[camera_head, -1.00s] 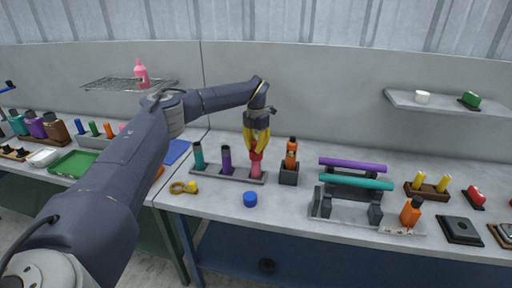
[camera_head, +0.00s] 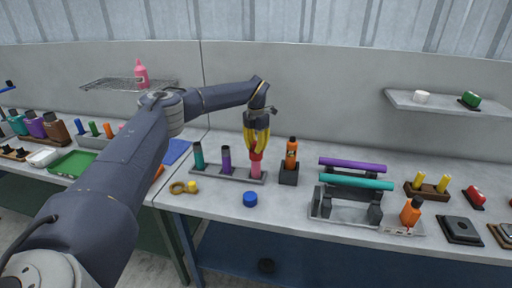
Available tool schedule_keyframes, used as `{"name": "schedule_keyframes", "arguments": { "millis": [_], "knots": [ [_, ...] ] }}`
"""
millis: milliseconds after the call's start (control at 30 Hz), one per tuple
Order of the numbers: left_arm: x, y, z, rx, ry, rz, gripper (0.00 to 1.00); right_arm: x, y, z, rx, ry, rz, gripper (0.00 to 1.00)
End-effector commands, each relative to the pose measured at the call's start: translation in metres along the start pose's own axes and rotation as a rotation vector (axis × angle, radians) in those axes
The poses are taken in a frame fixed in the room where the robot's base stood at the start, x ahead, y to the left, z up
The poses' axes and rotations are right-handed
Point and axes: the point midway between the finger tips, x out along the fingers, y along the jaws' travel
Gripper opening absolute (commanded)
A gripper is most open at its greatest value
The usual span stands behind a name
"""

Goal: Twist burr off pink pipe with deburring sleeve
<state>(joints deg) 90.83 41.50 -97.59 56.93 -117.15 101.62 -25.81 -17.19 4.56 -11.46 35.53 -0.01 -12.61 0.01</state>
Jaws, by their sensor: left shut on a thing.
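The pink pipe (camera_head: 256,172) stands upright in a grey rack (camera_head: 213,175) on the table, at the right end of its row. A red sleeve (camera_head: 256,157) sits at the top of the pink pipe. My left gripper (camera_head: 257,149) points down from above and is shut on the red sleeve. The pipe's top end and any burr on it are hidden by the sleeve and fingers. A teal pipe (camera_head: 198,155) and a purple pipe (camera_head: 226,160) stand in the same rack to the left. My right gripper is not in view.
An orange bottle (camera_head: 291,153) in a dark holder stands close right of the pink pipe. A stand with purple (camera_head: 352,164) and teal (camera_head: 356,181) tubes is further right. A blue cap (camera_head: 250,199) and a yellow ring-shaped item (camera_head: 178,188) lie in front.

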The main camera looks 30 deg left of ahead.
Motion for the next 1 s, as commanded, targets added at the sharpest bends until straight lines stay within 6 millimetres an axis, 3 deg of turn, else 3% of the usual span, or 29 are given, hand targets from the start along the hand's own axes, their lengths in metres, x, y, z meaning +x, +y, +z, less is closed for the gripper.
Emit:
{"name": "schedule_keyframes", "arguments": {
  "millis": [600,1000],
  "knots": [
    [0.0001,0.0003,0.0000,-0.663,0.000,0.002,0.00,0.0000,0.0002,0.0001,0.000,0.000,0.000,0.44],
    [0.0001,0.0002,-0.0001,-0.745,0.000,0.002,0.00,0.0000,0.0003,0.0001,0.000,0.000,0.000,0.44]
  ]
}}
